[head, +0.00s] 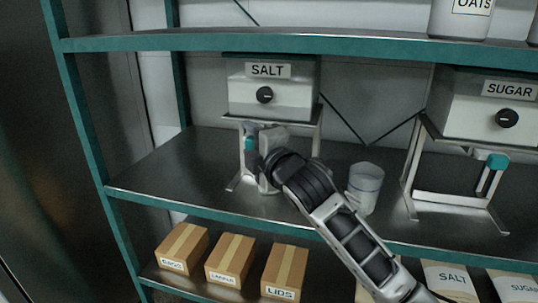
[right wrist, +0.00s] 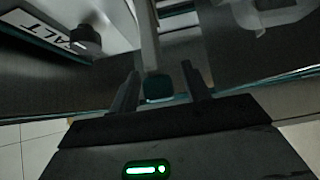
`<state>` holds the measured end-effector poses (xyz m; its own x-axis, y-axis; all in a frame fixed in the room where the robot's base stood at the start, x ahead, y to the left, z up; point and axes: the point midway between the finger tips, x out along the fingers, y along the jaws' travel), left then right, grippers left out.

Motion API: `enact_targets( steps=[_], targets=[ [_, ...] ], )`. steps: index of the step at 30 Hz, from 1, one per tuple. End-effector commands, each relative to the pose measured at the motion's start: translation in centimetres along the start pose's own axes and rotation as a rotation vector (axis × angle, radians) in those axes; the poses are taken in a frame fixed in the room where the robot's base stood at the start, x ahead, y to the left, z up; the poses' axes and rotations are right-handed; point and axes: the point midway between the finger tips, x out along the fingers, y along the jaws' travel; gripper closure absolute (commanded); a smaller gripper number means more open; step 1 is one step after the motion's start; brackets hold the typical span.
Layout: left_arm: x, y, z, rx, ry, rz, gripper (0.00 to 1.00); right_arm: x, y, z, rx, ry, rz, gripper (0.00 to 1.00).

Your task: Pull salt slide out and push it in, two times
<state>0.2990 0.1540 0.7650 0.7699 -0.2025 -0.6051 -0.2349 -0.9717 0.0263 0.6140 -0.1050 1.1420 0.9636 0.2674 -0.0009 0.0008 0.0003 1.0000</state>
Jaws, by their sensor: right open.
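The salt dispenser (head: 271,88) is a grey box labelled SALT on a stand on the middle shelf. It has a black knob, and its label and knob also show tilted in the right wrist view (right wrist: 70,25). The teal handle of the salt slide (head: 248,142) is below the box, partly hidden by my right gripper (head: 257,146). In the right wrist view the teal handle (right wrist: 158,88) lies between the two dark, spread fingers (right wrist: 158,90). The fingers are apart from it on both sides. My left gripper is not in view.
A shelf crosses above the dispensers. Cartons (head: 230,259) and bags (head: 450,280) are on the lower shelf.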

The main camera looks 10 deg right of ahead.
Motion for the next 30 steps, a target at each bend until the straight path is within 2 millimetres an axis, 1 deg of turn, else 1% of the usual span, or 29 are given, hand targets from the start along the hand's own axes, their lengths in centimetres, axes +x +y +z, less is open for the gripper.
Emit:
enact_targets(
  steps=[5,10,15,18,21,24,30],
  targets=[
    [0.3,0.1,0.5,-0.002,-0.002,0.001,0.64,-3.3,-0.3,0.1,-0.004,0.0,0.0,0.53],
    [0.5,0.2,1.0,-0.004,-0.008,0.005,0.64,-7.6,-0.3,0.0,-0.003,0.001,0.0,0.53],
    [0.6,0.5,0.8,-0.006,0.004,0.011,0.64,-11.4,-0.3,0.0,-0.003,0.0,-0.002,0.53],
    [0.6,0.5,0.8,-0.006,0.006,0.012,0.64,-13.1,-0.2,0.0,-0.003,0.0,-0.002,0.53],
    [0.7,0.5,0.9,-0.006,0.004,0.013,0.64,-14.3,-0.2,0.1,-0.002,-0.001,-0.002,0.53],
    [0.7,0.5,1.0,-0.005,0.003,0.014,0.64,-15.0,-0.1,0.0,-0.001,-0.001,-0.001,0.53],
    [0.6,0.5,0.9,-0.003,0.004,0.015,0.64,-15.2,-0.1,0.0,0.0,-0.001,-0.002,0.53]
  ],
)
